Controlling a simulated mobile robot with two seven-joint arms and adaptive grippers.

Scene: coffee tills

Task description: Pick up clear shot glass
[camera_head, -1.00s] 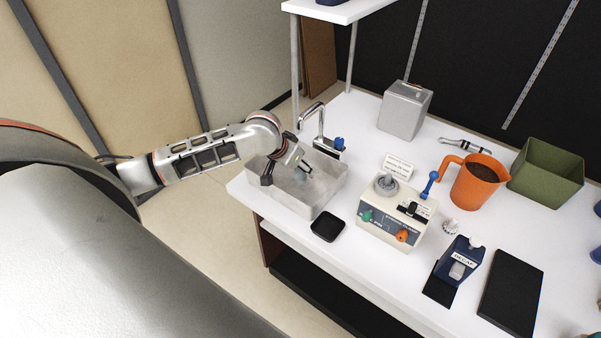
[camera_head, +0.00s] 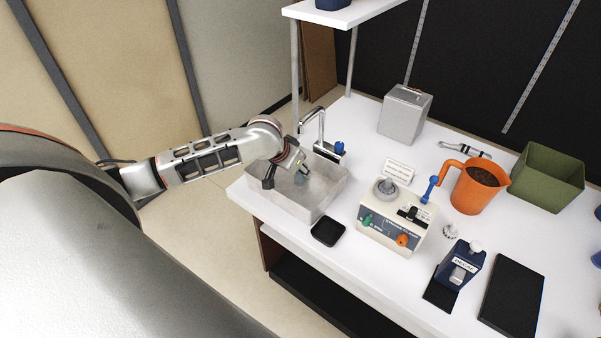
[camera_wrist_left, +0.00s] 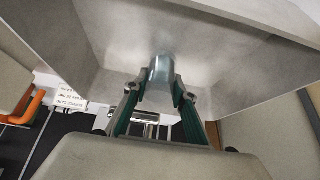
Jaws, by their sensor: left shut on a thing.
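The clear shot glass (camera_wrist_left: 160,78) is between the fingertips of my left gripper (camera_wrist_left: 158,92) in the left wrist view, and the fingers are shut on it. In the head view the left gripper (camera_head: 286,178) reaches into the grey metal sink basin (camera_head: 335,187) at the table's left end. The glass (camera_head: 300,178) shows there as a small bluish-grey shape beside the finger, partly hidden. I cannot tell whether it touches the basin floor. My right gripper is in neither view.
A tap (camera_head: 318,125) stands behind the basin. A black pad (camera_head: 328,232) lies in front of it. A cream grinder-like machine (camera_head: 395,222), an orange jug (camera_head: 480,188), a metal canister (camera_head: 405,113) and a green bin (camera_head: 548,176) stand to the right.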

